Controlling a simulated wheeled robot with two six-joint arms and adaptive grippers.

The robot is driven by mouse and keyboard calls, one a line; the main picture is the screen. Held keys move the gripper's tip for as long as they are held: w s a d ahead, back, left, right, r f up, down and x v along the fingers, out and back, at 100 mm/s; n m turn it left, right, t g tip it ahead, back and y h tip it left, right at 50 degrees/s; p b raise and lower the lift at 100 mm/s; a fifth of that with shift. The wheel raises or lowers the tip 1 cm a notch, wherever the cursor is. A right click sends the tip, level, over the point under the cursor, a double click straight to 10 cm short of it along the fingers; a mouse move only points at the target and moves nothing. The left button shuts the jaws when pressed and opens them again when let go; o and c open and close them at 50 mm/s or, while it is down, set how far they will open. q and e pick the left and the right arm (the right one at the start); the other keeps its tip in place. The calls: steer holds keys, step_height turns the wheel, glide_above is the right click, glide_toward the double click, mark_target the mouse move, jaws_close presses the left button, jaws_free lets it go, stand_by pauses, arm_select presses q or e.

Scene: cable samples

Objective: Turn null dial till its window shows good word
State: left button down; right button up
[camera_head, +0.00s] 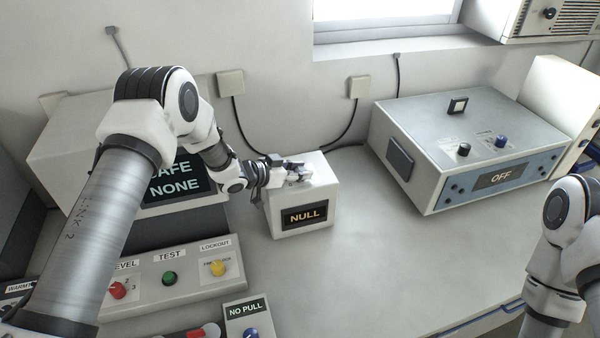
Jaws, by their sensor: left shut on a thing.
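The null box (322,233) is a small white box on the bench. Its front window (304,216) shows the word NULL in orange. My left gripper (297,176) is at the top of this box, shut on the dial there. The dial is mostly hidden by the fingers. My right arm stands at the right edge, and its gripper is out of the picture.
A big grey box (445,148) with black and blue knobs and a window reading OFF stands at the right. A panel (190,287) with red, green and yellow knobs is at the lower left. A screen (172,185) reads NONE, partly behind my left arm. The bench between is clear.

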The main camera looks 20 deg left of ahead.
arm_select(q)
steer(key=shift+h, duration=0.3)
steer(key=c, duration=0.8)
jaws_free()
steer(key=shift+o, duration=0.2)
steer(key=v, duration=1.2)
steer(key=shift+w+r, duration=0.15)
